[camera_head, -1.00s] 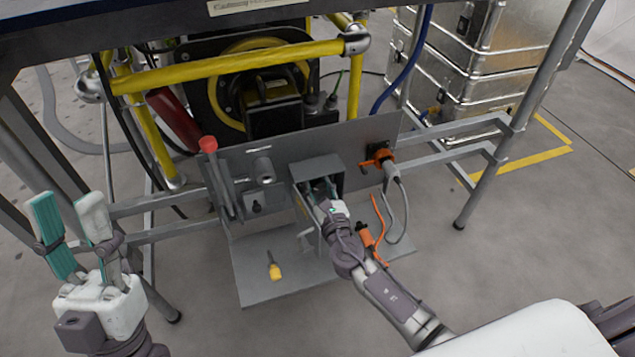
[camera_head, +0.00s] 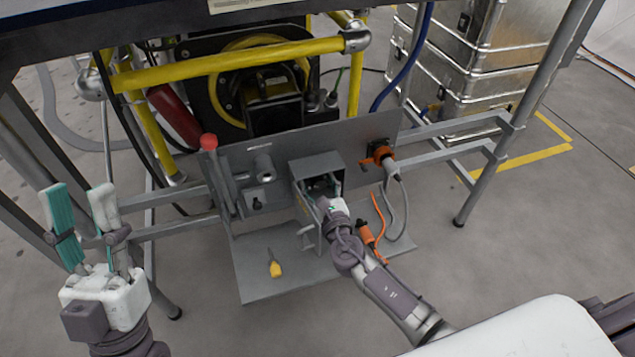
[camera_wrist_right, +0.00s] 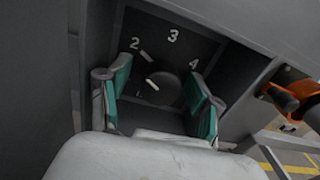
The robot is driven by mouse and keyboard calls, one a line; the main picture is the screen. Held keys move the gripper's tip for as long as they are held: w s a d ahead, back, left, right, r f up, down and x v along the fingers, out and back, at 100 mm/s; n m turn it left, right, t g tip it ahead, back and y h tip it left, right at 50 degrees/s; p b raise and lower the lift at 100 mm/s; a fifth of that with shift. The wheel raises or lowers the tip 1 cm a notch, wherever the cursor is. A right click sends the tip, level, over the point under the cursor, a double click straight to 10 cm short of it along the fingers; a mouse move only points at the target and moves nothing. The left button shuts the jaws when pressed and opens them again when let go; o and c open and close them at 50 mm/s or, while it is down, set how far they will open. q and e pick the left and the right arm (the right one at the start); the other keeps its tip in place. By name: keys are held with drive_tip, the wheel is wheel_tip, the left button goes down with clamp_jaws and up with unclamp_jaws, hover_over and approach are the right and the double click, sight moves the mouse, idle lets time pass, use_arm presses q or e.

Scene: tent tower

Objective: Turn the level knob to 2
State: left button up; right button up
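The level knob (camera_wrist_right: 164,88) is a dark round dial inside a grey box (camera_head: 317,166) on the panel. In the right wrist view a white mark on the knob points up-left, below the tick beside the numeral 2 (camera_wrist_right: 135,43). My left gripper (camera_head: 85,215) is open and empty at the left.
A red-tipped lever (camera_head: 208,142) stands left of the box. A yellow-handled tool (camera_head: 275,269) and a loose orange-ended cable (camera_head: 366,232) lie on the lower plate. The box walls closely surround my right fingers.

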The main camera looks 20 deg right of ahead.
drive_tip(key=s, duration=0.7)
drive_tip(key=shift+s, duration=0.25)
drive_tip(key=shift+d, duration=0.15)
